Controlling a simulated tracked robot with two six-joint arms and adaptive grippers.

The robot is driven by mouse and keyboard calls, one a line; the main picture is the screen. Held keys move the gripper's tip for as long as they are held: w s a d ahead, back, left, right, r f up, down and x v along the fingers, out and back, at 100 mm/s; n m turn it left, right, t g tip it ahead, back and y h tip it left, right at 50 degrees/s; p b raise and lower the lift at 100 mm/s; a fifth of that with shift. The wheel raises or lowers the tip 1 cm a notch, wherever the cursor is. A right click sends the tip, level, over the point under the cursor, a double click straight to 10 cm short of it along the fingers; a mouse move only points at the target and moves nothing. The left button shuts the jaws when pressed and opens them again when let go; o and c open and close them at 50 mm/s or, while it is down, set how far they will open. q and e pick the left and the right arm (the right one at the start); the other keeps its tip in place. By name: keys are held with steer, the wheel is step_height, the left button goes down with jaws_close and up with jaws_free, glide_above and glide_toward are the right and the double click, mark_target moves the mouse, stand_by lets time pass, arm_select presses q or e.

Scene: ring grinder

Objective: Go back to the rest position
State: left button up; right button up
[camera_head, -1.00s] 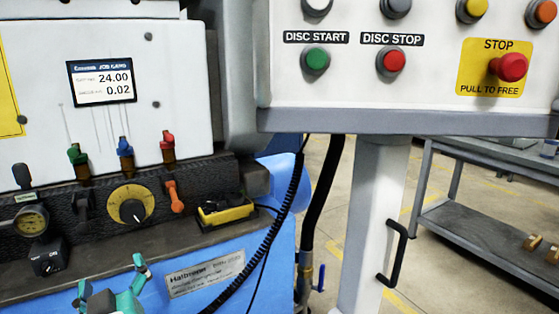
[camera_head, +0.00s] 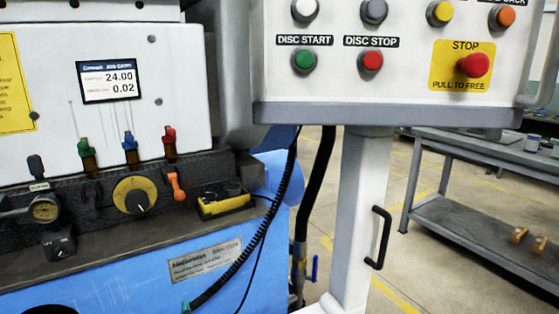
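My other gripper is not in view. The grinder's control ledge (camera_head: 110,245) stands above the tip, with green, blue and red levers, a yellow dial (camera_head: 134,196) and a display (camera_head: 108,80) reading 24.00 and 0.02.
The button panel (camera_head: 400,80) hangs at upper right on a grey post (camera_head: 358,215) with a black handle (camera_head: 379,238). A black coiled cable (camera_head: 262,230) hangs in front of the machine. A grey workbench (camera_head: 470,215) stands behind at right, with open floor between.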

arm_select(q)
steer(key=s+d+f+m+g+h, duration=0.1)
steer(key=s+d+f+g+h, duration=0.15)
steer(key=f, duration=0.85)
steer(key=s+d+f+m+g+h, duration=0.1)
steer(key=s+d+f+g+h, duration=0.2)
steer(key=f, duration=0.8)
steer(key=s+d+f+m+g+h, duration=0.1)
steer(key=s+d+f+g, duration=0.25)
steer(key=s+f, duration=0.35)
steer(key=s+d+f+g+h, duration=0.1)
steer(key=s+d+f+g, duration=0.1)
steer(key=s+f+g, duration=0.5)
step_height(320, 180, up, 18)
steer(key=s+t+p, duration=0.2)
steer(key=p, duration=1.5)
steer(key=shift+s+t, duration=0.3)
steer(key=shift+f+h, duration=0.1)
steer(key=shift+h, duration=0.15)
